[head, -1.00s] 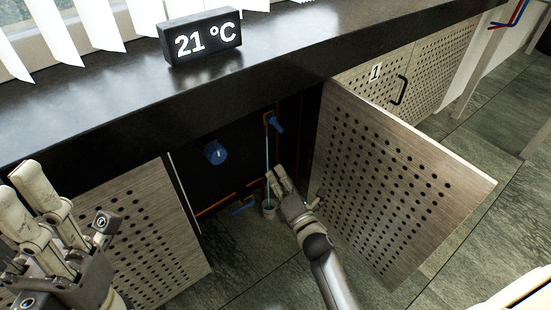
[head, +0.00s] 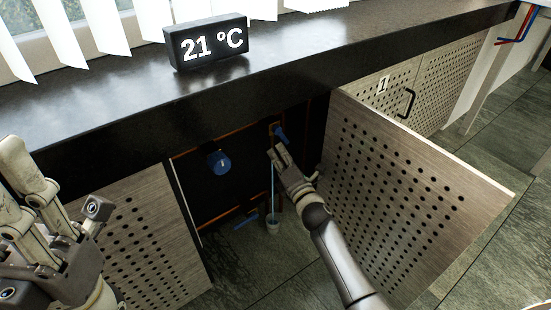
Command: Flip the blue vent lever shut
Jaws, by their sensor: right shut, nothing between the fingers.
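A small blue lever (head: 281,134), which I take to be the vent lever, sits high on the back inside the open cabinet, on an orange-brown mount. A thin pale blue stream or line runs down below it to a small grey cup (head: 272,226) on the floor. My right gripper (head: 275,153) is shut and empty, just below and left of the lever. Whether it touches the lever I cannot tell. My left gripper (head: 22,165) is at the left edge, away from the cabinet opening, its fingers partly cut off and its opening unclear.
A round blue knob (head: 218,162) is left of the lever, and another blue handle (head: 245,223) sits low down. The open perforated door (head: 400,190) stands close right of my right arm. Another perforated panel (head: 140,245) is at left. The dark counter (head: 300,72) overhangs above.

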